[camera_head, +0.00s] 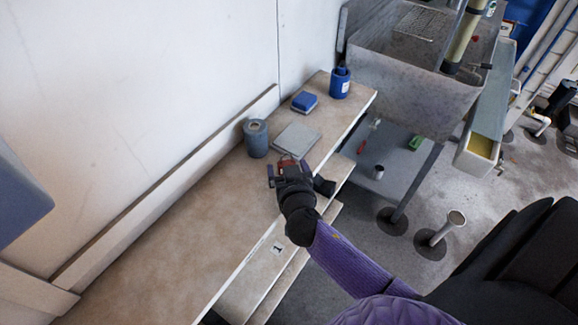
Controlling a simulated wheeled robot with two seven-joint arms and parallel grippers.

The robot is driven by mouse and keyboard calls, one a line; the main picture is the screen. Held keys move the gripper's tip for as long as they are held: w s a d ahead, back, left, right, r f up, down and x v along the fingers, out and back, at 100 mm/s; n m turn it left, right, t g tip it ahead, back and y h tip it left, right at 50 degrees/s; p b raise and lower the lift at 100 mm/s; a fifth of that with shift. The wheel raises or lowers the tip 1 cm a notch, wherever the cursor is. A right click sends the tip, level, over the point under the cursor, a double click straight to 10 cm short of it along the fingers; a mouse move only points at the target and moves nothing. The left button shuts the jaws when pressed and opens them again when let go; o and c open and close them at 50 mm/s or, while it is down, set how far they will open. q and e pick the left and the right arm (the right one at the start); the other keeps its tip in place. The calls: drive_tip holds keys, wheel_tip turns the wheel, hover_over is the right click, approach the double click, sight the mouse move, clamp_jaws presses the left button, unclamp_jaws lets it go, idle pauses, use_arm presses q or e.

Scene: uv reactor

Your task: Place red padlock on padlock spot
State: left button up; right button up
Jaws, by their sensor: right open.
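My right gripper (283,168) is at the front edge of the wooden bench, its arm coming in from the lower right. Its jaws are apart. The red padlock (287,160) shows as a small red patch at the fingertips, mostly hidden by the gripper. I cannot tell whether the fingers touch it. A flat grey square plate (297,138) lies on the bench just beyond the padlock. No marked padlock spot can be made out. My left gripper is not in view.
On the bench (165,225) stand a grey-blue cylinder (256,139), a blue box (304,102) and a blue bottle (340,82). A metal sink (395,95) is at the back right. A lower shelf (392,168) holds small items. The bench's left part is clear.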

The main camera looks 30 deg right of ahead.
drive_tip(key=p+v, duration=0.1)
drive_tip(key=v, duration=1.1)
drive_tip(key=shift+r, duration=0.15)
drive_tip(key=shift+a, duration=0.1)
